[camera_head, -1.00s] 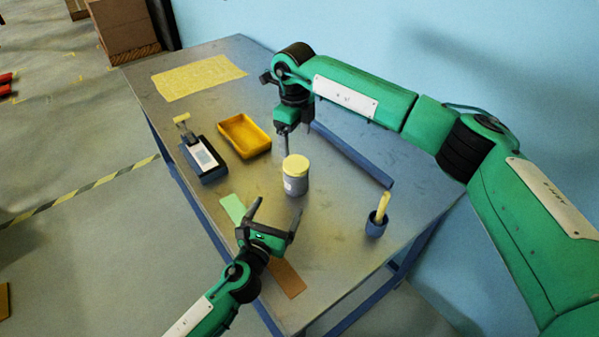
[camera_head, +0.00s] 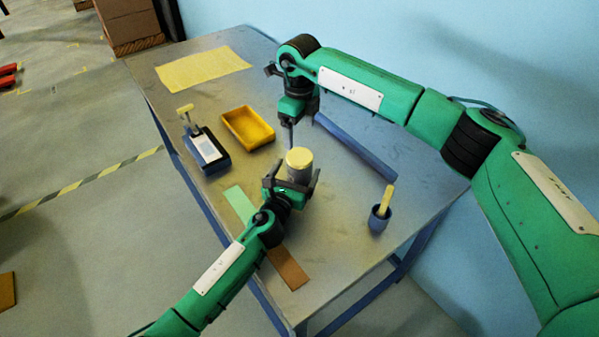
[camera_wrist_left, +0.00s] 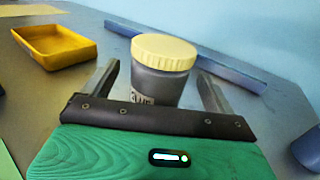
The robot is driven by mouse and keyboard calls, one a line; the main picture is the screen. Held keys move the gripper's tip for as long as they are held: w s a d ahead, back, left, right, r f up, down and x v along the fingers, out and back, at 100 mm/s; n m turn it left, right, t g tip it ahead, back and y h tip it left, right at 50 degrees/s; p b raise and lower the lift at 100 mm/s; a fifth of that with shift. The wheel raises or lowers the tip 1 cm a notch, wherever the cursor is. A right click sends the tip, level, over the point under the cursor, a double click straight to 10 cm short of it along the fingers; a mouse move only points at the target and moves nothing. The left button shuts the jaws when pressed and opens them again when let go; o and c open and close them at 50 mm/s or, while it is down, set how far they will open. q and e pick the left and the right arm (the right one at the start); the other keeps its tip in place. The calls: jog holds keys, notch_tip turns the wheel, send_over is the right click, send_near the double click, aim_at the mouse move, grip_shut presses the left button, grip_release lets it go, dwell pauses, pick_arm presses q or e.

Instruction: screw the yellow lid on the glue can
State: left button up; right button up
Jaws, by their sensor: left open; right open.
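The grey glue can (camera_head: 299,174) stands upright on the metal table. The yellow lid (camera_head: 299,157) sits on top of it; whether it is screwed tight I cannot tell. In the left wrist view the lid (camera_wrist_left: 164,51) looks level on the can (camera_wrist_left: 158,87), whose label is partly hidden by my gripper. My left gripper (camera_head: 292,178) is open, low at the near side of the can, with a finger on either side of it and gaps between. My right gripper (camera_head: 297,128) points down behind the can, above the table, open and apart from the lid; its fingers are partly hidden.
A yellow tray (camera_head: 248,128) and a dark blue device (camera_head: 207,153) stand to the left. A blue cup with a brush (camera_head: 380,219) stands at right. A blue bar (camera_head: 354,146) lies behind the can. Green (camera_head: 240,204) and brown strips (camera_head: 287,267) lie near the front edge.

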aim_at(299, 156)
pick_arm(q)
jog(key=shift+x, duration=1.15)
jog(key=shift+c, duration=0.4)
jog(key=c, duration=1.8)
grip_shut()
pick_arm(e)
jog(key=shift+n, duration=0.3)
jog(key=n, duration=0.6)
jog(key=shift+n, duration=0.4)
jog(key=n, duration=0.6)
jog(key=shift+f, duration=4.05)
